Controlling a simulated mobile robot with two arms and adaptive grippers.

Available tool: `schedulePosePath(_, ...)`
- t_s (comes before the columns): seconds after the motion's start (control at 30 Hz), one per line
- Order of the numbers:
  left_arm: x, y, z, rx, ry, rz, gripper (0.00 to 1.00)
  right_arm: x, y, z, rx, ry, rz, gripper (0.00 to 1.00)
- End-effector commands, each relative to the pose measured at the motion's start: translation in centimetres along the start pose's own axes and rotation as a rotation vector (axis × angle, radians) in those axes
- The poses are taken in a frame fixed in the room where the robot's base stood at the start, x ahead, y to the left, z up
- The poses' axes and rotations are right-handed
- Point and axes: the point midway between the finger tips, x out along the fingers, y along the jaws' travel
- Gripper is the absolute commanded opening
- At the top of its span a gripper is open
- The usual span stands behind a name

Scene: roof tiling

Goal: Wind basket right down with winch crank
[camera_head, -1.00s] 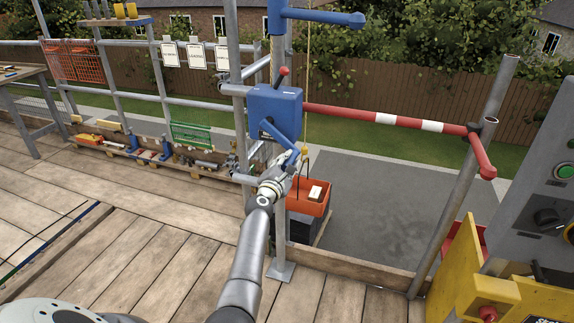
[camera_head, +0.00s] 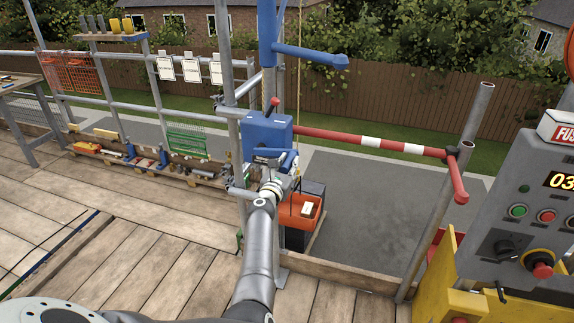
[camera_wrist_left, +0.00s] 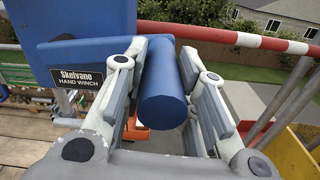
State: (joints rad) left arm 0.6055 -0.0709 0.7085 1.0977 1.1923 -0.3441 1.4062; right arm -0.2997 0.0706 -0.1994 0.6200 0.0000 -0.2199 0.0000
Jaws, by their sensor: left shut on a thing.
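The blue hand winch (camera_head: 266,135) is mounted on a scaffold post, and its name label shows in the left wrist view (camera_wrist_left: 82,77). My left gripper (camera_head: 278,172) is at the crank below the winch box. In the left wrist view, the blue crank handle (camera_wrist_left: 164,92) lies between the two fingers, which are shut on it. The orange basket (camera_head: 300,213) hangs on a rope just right of my left gripper, beyond the deck edge, with a pale block (camera_head: 307,209) in it. Whether it touches the dark stack (camera_head: 298,238) by it is unclear. My right gripper is not in view.
A red and white barrier bar (camera_head: 385,145) crosses beyond the deck edge to a post at right. A grey and yellow control console (camera_head: 520,215) stands at the right. The wooden deck is clear at front left.

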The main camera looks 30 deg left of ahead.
Motion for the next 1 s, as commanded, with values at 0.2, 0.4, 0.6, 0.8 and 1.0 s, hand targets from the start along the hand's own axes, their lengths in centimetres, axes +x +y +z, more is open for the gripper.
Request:
schedulePosePath(0.2,0.28,0.09,1.99,0.006,-0.017,-0.005,0.00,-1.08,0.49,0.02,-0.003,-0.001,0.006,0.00)
schedulePosePath(0.4,0.28,0.24,2.11,0.007,-0.017,-0.003,0.00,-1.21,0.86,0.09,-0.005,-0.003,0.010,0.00)
schedulePosePath(0.6,0.28,0.30,2.09,0.007,-0.017,-0.002,0.00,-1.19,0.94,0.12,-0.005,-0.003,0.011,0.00)
schedulePosePath(0.8,0.25,0.34,2.00,0.007,-0.016,-0.001,0.36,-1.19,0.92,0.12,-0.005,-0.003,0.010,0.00)
schedulePosePath(1.0,0.15,0.41,1.61,0.006,-0.010,0.001,0.48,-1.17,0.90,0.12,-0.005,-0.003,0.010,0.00)
